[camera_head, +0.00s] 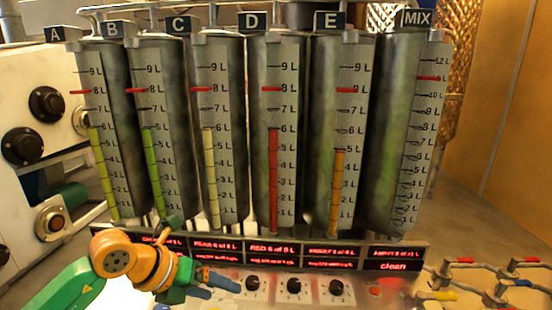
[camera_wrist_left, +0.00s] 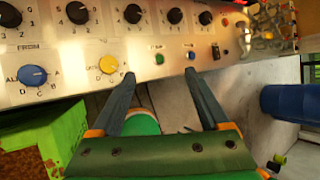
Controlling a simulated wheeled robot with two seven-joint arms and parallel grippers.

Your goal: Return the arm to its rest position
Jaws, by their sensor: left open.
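My left arm comes in from the lower left of the head view, green with an orange wrist joint. My left gripper (camera_head: 226,287) is in front of the control panel's lower left part, its two blue-grey fingers pointing right. In the left wrist view the left gripper (camera_wrist_left: 160,76) is open, with nothing between its fingers. The fingertips are near the lower edge of the white panel (camera_wrist_left: 140,80); whether they touch it I cannot tell. My right gripper is not in view.
Metal tanks with level gauges, labelled A to E and MIX (camera_head: 397,130), stand behind the red display strip (camera_head: 272,247). A white machine with black knobs (camera_head: 22,145) stands left. Pipes with coloured handles (camera_head: 490,275) lie right. A blue cylinder (camera_wrist_left: 288,103) shows in the wrist view.

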